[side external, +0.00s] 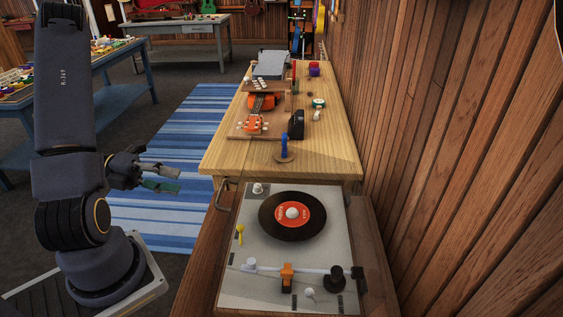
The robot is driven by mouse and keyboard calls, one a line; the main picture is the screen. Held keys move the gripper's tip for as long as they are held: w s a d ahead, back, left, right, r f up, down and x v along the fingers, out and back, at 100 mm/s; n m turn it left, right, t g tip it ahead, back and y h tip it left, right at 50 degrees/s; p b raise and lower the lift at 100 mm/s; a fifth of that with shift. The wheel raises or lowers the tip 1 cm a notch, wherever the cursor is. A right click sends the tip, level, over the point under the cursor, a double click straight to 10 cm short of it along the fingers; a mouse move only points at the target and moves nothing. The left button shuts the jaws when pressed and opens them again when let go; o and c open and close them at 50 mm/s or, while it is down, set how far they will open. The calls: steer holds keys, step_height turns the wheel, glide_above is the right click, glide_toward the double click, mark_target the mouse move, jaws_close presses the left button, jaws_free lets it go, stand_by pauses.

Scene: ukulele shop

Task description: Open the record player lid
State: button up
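The record player (333,215) sits at the front on a brown wooden stand, with a light grey deck. A black record (268,219) with a red-orange label lies on it. The tonearm (310,270) runs across the near part of the deck. A clear lid cannot be made out with certainty; a faint see-through shading shows at the player's right side.
A wooden workbench (225,160) stands behind the player, bearing an orange ukulele (262,102), a blue-handled tool (284,148) and a black object (297,124). A wood-panelled wall (440,150) closes the right side. Over the striped rug (190,110) there is open room.

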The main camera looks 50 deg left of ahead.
steer(key=shift+r+m, duration=0.1)
steer(key=shift+m, duration=0.5)
steer(key=c, duration=0.3)
steer(key=shift+w+a+r+m, duration=0.15)
steer(key=shift+r+m, duration=0.05)
steer(key=shift+m, duration=1)
steer(key=shift+c, duration=1)
steer(key=m, duration=0.2)
steer(key=shift+w+a+m, duration=0.15)
steer(key=shift+a+m, duration=0.15)
steer(key=shift+m, duration=0.1)
jaws_close()
step_height(320, 180, down, 11)
steer(key=m+t+h, duration=0.3)
steer(key=m, duration=0.9)
steer(key=w+d+r, duration=0.5)
steer(key=w+d, duration=0.1)
steer(key=d, duration=0.1)
steer(key=shift+w+d+r, duration=0.15)
steer(key=shift+d+r, duration=0.15)
